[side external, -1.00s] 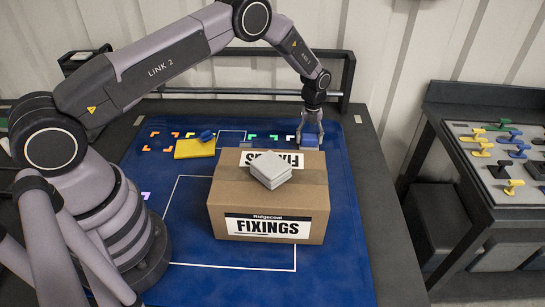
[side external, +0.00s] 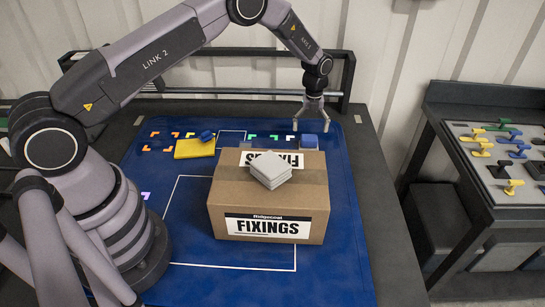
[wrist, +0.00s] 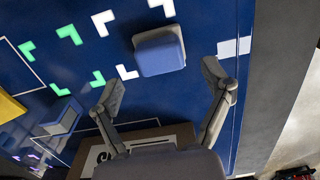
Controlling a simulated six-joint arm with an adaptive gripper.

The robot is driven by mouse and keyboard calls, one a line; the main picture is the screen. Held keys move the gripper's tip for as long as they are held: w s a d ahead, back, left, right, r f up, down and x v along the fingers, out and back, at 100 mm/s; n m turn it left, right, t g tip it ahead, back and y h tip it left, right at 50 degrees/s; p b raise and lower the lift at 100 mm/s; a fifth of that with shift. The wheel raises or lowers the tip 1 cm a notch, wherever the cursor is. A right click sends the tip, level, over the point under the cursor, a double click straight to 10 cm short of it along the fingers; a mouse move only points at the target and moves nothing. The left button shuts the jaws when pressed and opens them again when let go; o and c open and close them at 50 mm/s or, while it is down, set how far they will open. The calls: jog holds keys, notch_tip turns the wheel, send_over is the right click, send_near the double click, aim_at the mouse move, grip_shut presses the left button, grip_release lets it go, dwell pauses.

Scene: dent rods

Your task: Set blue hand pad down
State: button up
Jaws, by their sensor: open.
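The blue hand pad (side external: 308,141) sits on the blue mat near its back right, just behind the cardboard box. In the wrist view the pad (wrist: 160,54) lies among white corner marks, clear of both fingers. My gripper (side external: 312,126) is open and empty, above the pad and apart from it. In the wrist view its two fingertips (wrist: 163,80) are spread wide, with the pad ahead of them.
A cardboard FIXINGS box (side external: 235,200) stands in front, with a stack of pale square pads (side external: 270,170) on top. Green and orange corner marks line the mat's back.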

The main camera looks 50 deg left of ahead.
notch_tip(320, 180, up, 8)
notch_tip(320, 180, up, 14)
jog(key=f+n+t, duration=0.1)
jog(key=n, duration=0.4)
send_over(310, 137)
jog(key=s, duration=0.5)
jog(key=s+a+r+n+t, duration=0.2)
jog(key=s+r+n, duration=0.6)
jog(key=s+r, duration=0.4)
jog(key=s+r+n+t, duration=0.2)
jog(key=s+n, duration=1.2)
jog(key=s, duration=0.9)
jog(key=shift+s+a+r+t, duration=0.15)
jog(key=shift+s+t, duration=0.15)
jog(key=shift+s, duration=0.05)
